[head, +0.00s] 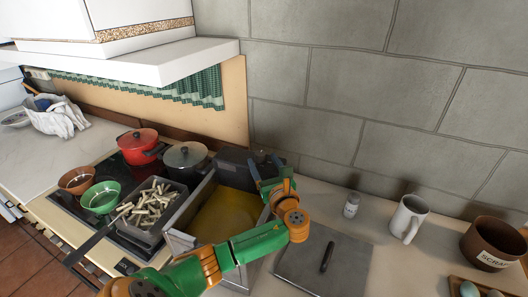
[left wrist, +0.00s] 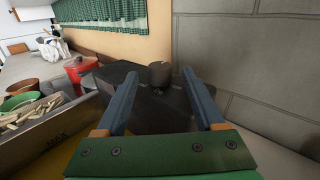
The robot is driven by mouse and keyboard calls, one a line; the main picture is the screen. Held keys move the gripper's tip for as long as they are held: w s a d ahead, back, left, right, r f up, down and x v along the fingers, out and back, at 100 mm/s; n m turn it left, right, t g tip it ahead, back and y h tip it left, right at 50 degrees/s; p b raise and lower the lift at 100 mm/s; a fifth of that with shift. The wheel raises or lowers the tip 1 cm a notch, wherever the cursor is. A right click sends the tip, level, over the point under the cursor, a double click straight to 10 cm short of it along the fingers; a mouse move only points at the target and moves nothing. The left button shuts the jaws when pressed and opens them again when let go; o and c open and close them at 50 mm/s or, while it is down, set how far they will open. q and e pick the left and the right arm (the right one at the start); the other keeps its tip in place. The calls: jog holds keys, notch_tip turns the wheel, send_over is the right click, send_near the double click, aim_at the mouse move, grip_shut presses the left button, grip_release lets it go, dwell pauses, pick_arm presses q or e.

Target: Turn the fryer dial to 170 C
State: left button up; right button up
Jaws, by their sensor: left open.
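The fryer (head: 187,212) is a metal vat of yellow oil, with a dark control box (head: 234,160) at its back against the wall. In the left wrist view the control box (left wrist: 115,78) lies ahead, and a dark round knob, apparently the dial (left wrist: 160,74), stands on it between the fingertips in the picture. My left gripper (head: 265,166) is open, its blue fingers at the right end of the control box. The fingers also show in the left wrist view (left wrist: 159,72), apart, with no clear contact on the knob. The dial's marks cannot be read. My right gripper is out of view.
A basket of pale fries (head: 150,205) sits left of the oil. A red pot (head: 137,140) and grey pot (head: 185,154) stand behind it. A metal lid (head: 310,262) lies right of the fryer, with a shaker (head: 351,205), white mug (head: 405,218) and brown scrap pot (head: 490,245) beyond.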

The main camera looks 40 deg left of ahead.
aim_at(262, 159)
pick_arm(q)
jog(key=x, duration=0.3)
jog(key=shift+a, duration=0.35)
jog(key=shift+w, duration=0.2)
jog(key=shift+s, duration=0.1)
grip_shut()
